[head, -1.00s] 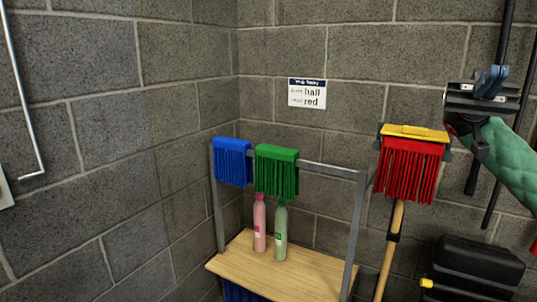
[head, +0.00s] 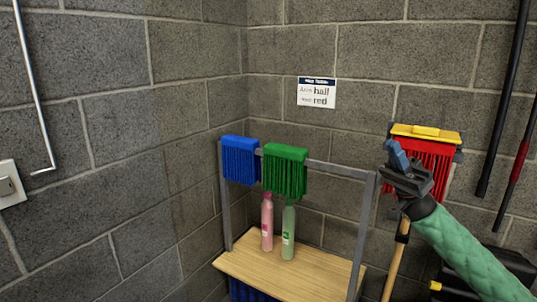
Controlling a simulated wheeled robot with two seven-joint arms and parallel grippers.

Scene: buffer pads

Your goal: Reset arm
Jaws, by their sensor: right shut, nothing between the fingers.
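My right gripper (head: 400,162) is at the right, at the end of my green-sleeved arm. It is shut with nothing between its fingers. In the picture it overlaps the left part of the red mop pad (head: 432,158), which hangs under a yellow mop head (head: 428,132); I cannot tell whether they touch. A blue pad (head: 239,160) and a green pad (head: 285,172) hang on the grey rack rail. My left gripper is not in view.
A pink bottle (head: 267,224) and a green bottle (head: 288,232) stand on the wooden shelf (head: 300,268). A sign (head: 317,93) is on the block wall. Dark poles (head: 503,100) lean at the right. A black case (head: 510,262) is partly behind my arm.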

